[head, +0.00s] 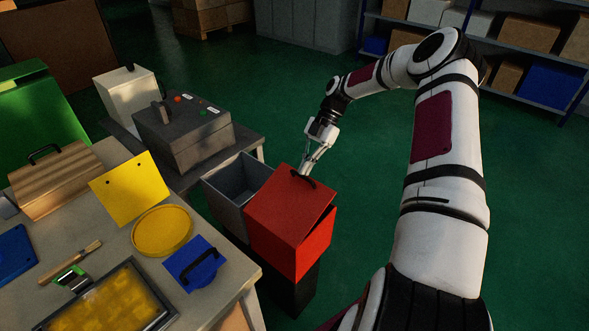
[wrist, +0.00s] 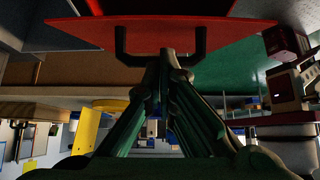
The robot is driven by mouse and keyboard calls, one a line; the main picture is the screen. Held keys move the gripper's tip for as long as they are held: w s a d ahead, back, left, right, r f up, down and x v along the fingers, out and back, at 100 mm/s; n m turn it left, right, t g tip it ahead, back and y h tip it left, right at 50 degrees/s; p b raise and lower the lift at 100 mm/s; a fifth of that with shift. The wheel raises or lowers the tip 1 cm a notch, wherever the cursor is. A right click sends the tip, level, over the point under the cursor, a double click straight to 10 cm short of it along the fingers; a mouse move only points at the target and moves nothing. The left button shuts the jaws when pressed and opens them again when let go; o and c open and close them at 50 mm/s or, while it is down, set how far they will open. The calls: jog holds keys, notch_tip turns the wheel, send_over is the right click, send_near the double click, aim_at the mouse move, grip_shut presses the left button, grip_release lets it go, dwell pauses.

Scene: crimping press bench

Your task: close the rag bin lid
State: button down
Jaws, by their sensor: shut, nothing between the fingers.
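The rag bin is a red box (head: 310,254) standing beside the bench, on a dark base. Its red lid (head: 290,206) lies tilted over the top, with a dark gap along the right edge. A black handle (head: 303,179) sits at the lid's far edge. My gripper (head: 305,170) is shut and empty at the handle, reaching in from behind. In the wrist view the shut fingertips (wrist: 168,52) are close to the lid's black handle (wrist: 122,45), under the red lid panel (wrist: 200,36). I cannot tell whether they touch it.
An open grey bin (head: 236,180) stands left of the red bin. The grey press (head: 185,135) is behind it. The bench (head: 222,296) holds a yellow round lid (head: 162,231), a blue plate with handle (head: 195,264) and a brush (head: 70,263). The green floor at right is clear.

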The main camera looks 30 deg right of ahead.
jog(key=shift+w+d+f+b, duration=0.15)
jog(key=shift+d+f+b, duration=0.3)
jog(key=shift+f+b, duration=0.4)
jog(key=shift+w+d+f+b, duration=0.15)
jog(key=shift+d+f+b, duration=0.4)
jog(key=shift+f, duration=0.4)
jog(key=shift+w+d+f+b, duration=0.15)
jog(key=shift+d+f+b, duration=0.2)
jog(key=shift+f+b, duration=0.5)
